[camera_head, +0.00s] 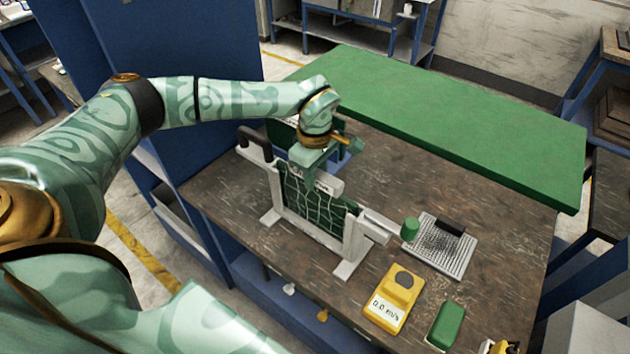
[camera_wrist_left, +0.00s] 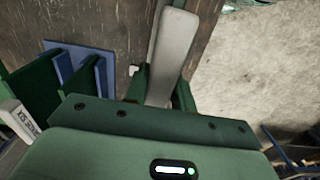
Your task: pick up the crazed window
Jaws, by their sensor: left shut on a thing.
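The crazed window (camera_head: 318,208) is a dark green pane covered with pale crack lines. It stands upright in a light grey frame with feet (camera_head: 350,268) on the brown table. A grey bar (camera_head: 328,187) shows at its top edge. My left gripper (camera_head: 312,170) is over this top edge, shut on the grey bar. In the left wrist view, a pale grey bar (camera_wrist_left: 172,55) runs up from between the fingers of my left gripper (camera_wrist_left: 158,92). The exact grip is partly hidden by the hand.
Green and blue panels (camera_wrist_left: 85,75) with a white label block stand close beside the left hand. A yellow meter (camera_head: 394,300), a green block (camera_head: 446,326) and a perforated plate (camera_head: 438,250) lie right of the frame. A large green surface (camera_head: 450,120) spans the back.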

